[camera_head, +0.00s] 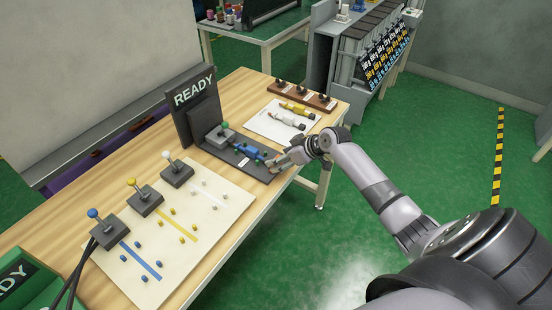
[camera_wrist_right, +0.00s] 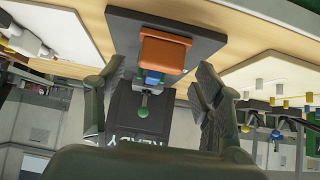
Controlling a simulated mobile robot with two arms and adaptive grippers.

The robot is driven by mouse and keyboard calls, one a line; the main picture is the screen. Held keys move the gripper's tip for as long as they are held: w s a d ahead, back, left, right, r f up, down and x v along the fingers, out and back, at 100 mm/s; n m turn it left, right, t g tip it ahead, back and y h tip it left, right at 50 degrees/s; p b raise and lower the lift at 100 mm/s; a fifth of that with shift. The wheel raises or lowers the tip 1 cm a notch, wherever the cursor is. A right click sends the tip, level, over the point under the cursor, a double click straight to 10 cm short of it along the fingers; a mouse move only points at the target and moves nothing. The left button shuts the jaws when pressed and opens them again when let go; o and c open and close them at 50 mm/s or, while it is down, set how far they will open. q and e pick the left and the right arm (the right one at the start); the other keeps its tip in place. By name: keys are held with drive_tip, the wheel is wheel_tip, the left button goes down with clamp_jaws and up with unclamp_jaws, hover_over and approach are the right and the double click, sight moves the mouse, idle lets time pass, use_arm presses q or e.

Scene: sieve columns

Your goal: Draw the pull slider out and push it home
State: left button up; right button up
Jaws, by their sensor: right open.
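The pull slider is a blue body (camera_head: 246,151) on a dark base board (camera_head: 224,150) below an upright READY sign (camera_head: 195,92). In the right wrist view its orange end block (camera_wrist_right: 165,52) shows, with a bit of blue (camera_wrist_right: 152,78) behind it. A grey lever box with a green knob (camera_head: 224,125) stands at the board's sign end; the knob (camera_wrist_right: 143,112) also shows in the wrist view. My right gripper (camera_head: 276,163) is open at the board's near end. In the wrist view its fingers appear on either side of the orange block, without visible contact. My left gripper is out of view.
A pale panel (camera_head: 215,215) with blue, yellow and white levers and small pegs lies to the left. A white sheet (camera_head: 262,124) with yellow and white parts and a brown rack (camera_head: 320,101) lie behind. Green floor is free at right.

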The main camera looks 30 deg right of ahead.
drive_tip(key=shift+x, duration=1.6)
drive_tip(key=shift+c, duration=0.4)
drive_tip(key=shift+d+r, duration=0.1)
drive_tip(key=shift+r, duration=0.05)
clamp_jaws()
